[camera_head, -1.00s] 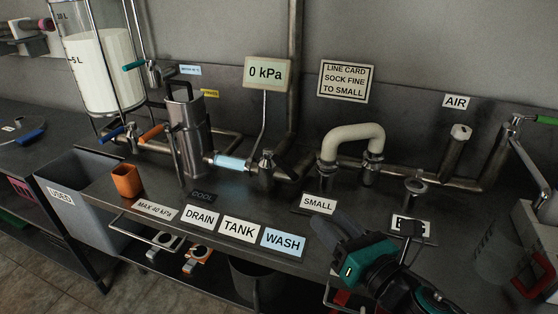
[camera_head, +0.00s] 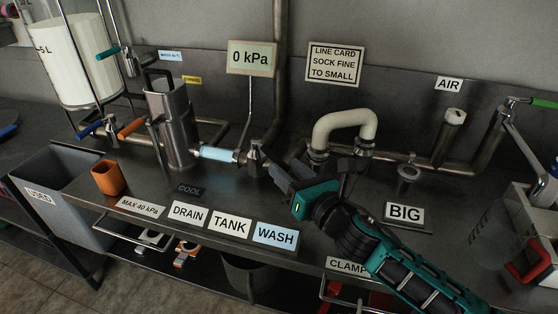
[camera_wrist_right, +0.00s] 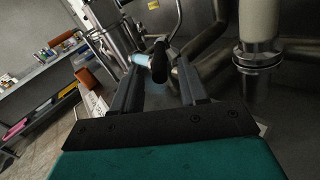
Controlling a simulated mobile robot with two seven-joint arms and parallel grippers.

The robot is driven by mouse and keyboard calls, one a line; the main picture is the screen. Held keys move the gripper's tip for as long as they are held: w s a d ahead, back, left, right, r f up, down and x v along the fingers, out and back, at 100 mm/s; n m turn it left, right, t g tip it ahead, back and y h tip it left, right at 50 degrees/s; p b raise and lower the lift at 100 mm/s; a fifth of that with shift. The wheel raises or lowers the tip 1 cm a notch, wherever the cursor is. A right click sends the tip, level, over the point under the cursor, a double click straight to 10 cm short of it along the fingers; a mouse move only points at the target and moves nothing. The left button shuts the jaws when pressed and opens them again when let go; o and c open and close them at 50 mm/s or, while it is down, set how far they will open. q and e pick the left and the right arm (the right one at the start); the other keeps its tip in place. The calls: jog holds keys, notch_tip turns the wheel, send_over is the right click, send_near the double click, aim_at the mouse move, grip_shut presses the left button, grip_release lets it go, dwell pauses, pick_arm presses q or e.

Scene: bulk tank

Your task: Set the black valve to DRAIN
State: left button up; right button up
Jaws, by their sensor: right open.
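The black valve's handle (camera_wrist_right: 158,62) shows end-on in the right wrist view, between and just beyond my finger tips. Its steel body (camera_head: 256,158) stands on the bench right of the light-blue pipe piece (camera_head: 220,154) in the head view, where my gripper hides most of the handle. The DRAIN card (camera_head: 188,214), the TANK card (camera_head: 230,226) and the WASH card (camera_head: 275,237) lie in a row in front of the valve. My right gripper (camera_head: 273,172) is open beside the valve, with fingers toward it. Contact cannot be told. My left gripper is out of view.
A white hose bend (camera_head: 344,125) rises just right of and behind my right gripper. A steel canister (camera_head: 171,125) and an orange cup (camera_head: 108,178) stand to the left. A gauge sign reading 0 kPa (camera_head: 251,57) stands behind the valve. A BIG card (camera_head: 404,213) lies to the right.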

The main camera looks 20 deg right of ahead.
aim_at(279, 159)
jog(key=shift+x, duration=1.9)
grip_shut()
